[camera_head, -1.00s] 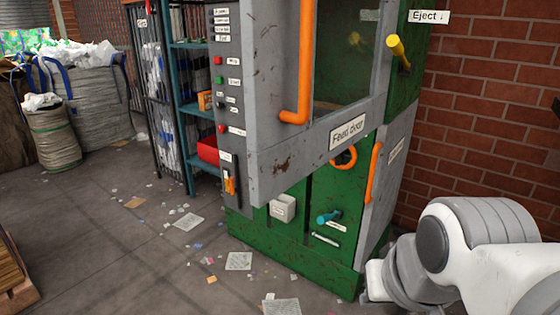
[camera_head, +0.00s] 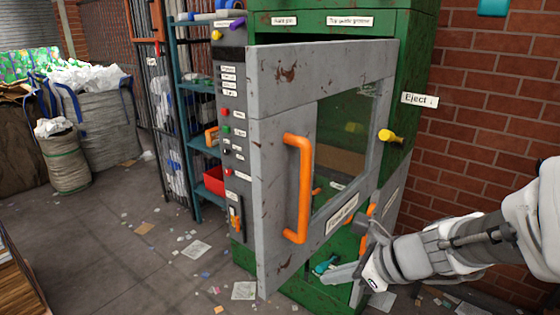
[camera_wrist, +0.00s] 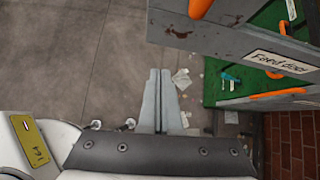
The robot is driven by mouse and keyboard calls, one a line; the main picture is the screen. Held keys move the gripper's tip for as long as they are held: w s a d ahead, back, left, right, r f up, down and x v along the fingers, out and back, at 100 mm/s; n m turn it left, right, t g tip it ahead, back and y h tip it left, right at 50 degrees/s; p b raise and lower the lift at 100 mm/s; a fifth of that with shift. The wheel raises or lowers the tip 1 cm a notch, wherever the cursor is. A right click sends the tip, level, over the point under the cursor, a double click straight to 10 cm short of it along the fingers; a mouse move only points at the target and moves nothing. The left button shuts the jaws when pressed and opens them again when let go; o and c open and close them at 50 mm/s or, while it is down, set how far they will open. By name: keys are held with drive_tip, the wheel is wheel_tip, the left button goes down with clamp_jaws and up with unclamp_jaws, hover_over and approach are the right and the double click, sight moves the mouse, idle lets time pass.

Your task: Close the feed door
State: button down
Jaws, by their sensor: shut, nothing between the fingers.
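The feed door (camera_head: 275,160) is a scratched grey frame with a window, an orange upright handle (camera_head: 298,190) and a "Feed door" label (camera_head: 342,212). It stands open, its left edge swung out from the green machine (camera_head: 412,65). My gripper (camera_head: 328,282) is shut and empty, low in front of the door's lower right part and apart from the handle. In the wrist view, the closed fingers (camera_wrist: 159,72) point over the floor, with the door's lower edge (camera_wrist: 225,38) to their upper right. Whether the gripper touches the door is unclear.
A control panel (camera_head: 228,130) with buttons is left of the door. A yellow knob (camera_head: 388,136) and teal handle (camera_head: 326,264) stick out of the machine. A brick wall (camera_head: 475,140) bounds the right side. The floor (camera_head: 130,265) at left is open, with scattered paper scraps.

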drive_tip(key=m, duration=0.1)
drive_tip(key=b, duration=0.2)
approach(279, 269)
wheel_tip(279, 269, down, 4)
drive_tip(key=w+a, duration=0.1)
drive_tip(key=a, duration=0.1)
drive_tip(key=shift+w+a+f, duration=0.25)
drive_tip(key=shift+w+a, duration=0.35)
drive_tip(key=shift+w, duration=0.05)
drive_tip(key=shift+w+a, duration=0.1)
drive_tip(key=shift+w, duration=0.05)
